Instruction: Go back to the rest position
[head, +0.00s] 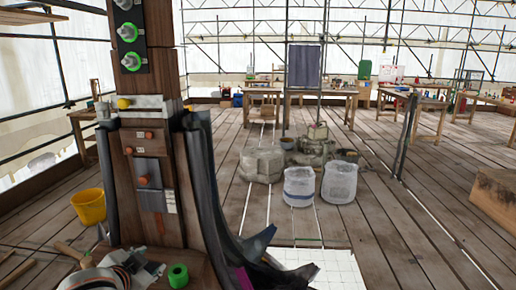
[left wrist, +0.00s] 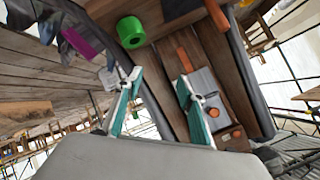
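My left gripper (head: 150,268) is low at the left in the head view, in front of the foot of the wooden spire post (head: 160,215). The left wrist view shows its two teal-padded fingers (left wrist: 160,76) spread apart with nothing between them. The post's brown face (left wrist: 170,60), with a grey metal plate (left wrist: 203,83) and orange pegs, lies beyond the fingers. A green roll (head: 178,275) is just right of the gripper; it also shows in the left wrist view (left wrist: 130,32). My right gripper is in neither view.
Dark curved flashing (head: 205,185) flares from the post to the lower right. A yellow bucket (head: 89,207) stands at the left. Workbenches (head: 305,93) line the back. Floor at the right is mostly clear.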

